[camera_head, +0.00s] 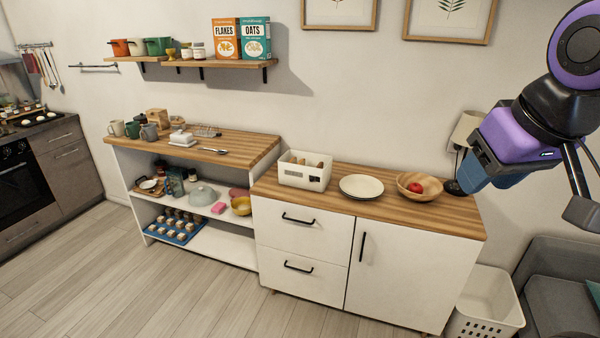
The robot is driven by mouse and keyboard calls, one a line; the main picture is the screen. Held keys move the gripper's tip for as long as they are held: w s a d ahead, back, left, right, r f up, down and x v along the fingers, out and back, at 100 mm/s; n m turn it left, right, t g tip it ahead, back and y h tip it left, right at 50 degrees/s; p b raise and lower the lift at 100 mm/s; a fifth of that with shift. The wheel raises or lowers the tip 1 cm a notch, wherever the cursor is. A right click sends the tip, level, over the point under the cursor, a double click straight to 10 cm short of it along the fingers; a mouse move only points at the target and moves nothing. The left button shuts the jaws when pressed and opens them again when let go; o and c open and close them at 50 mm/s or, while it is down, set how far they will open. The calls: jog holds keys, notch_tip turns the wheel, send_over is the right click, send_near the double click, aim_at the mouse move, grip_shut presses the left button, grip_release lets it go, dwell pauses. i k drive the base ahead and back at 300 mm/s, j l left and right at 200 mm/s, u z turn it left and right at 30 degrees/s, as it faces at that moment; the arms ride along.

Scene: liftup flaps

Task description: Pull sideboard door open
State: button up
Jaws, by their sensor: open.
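The white sideboard (307,240) with a wooden top stands right of centre. Its door (402,275) is on the right half and looks closed, flush with the front. A black vertical handle (362,247) sits near the door's upper left edge. Two drawers with black horizontal handles are on the left half, both shut. My gripper (530,192) is at the upper right, above and right of the sideboard, well apart from the door handle. It is open, with nothing seen between its fingers; part of it is hidden behind my wrist.
On the sideboard stand a white basket (304,175), a plate (361,187), a wooden bowl (420,187) with a red fruit and a lamp (464,130). A white laundry basket (487,305) and grey sofa (565,290) are at the right. The floor in front is clear.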

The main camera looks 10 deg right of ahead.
aim_at(411, 278)
jog(key=i, duration=1)
